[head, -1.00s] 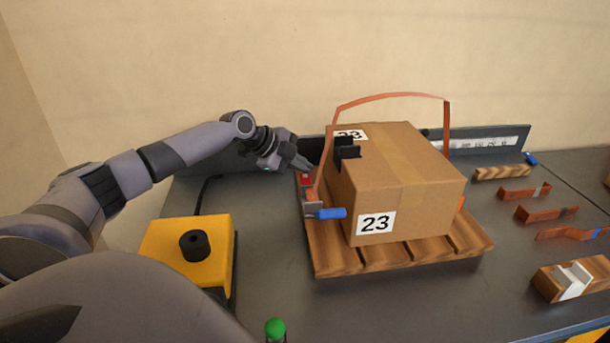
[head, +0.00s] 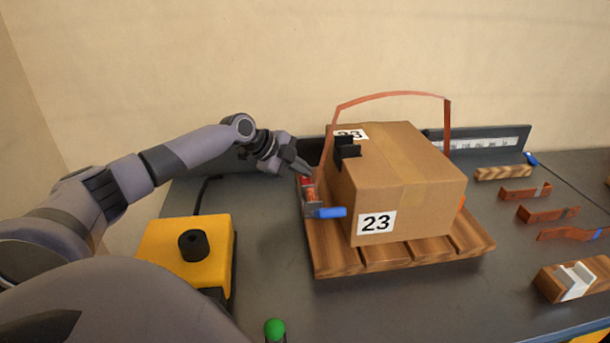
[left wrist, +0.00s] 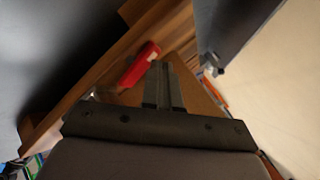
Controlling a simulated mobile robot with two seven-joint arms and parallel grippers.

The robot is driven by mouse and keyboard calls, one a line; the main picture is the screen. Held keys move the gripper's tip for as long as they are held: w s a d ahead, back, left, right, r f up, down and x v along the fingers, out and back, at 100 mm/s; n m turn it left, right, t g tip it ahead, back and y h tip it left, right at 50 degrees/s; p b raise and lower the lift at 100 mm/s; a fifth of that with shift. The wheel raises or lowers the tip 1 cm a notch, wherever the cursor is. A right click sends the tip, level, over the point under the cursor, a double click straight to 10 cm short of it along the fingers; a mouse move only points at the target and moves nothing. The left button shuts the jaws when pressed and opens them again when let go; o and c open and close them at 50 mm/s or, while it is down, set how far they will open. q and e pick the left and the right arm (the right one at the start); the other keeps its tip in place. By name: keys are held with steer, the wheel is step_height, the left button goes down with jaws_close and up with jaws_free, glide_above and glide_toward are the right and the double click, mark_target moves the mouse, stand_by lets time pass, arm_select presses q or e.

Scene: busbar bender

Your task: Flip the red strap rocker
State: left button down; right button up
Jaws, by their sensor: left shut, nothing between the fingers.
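The red strap rocker (head: 307,182) sits at the left edge of the wooden pallet (head: 338,262), beside the cardboard box (head: 405,190). In the left wrist view the red rocker (left wrist: 140,66) lies just left of my fingertips. My left gripper (head: 308,172) is shut and empty, its tips right at the rocker; I cannot tell whether they touch. It also shows in the left wrist view (left wrist: 160,68). An orange strap (head: 390,96) arches over the box. A blue handle (head: 332,212) sticks out near the rocker. My right gripper is not in view.
A yellow box with a black knob (head: 192,245) stands at the left. A green-topped button (head: 275,328) is at the front. Bent copper bars (head: 545,214) and a wooden block with a white piece (head: 574,281) lie at the right. A dark rail (head: 490,142) runs behind the box.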

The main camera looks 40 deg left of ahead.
mark_target(302, 181)
arm_select(q)
steer(key=shift+s+d+r+p, duration=0.1)
steer(key=shift+r+p, duration=0.6)
steer(key=shift+r, duration=0.3)
steer(key=r+p, duration=0.2)
steer(key=r, duration=0.1)
steer(key=r+p, duration=0.2)
steer(key=shift+s+d, duration=0.3)
steer(key=shift+d, duration=0.05)
steer(key=shift+f, duration=0.1)
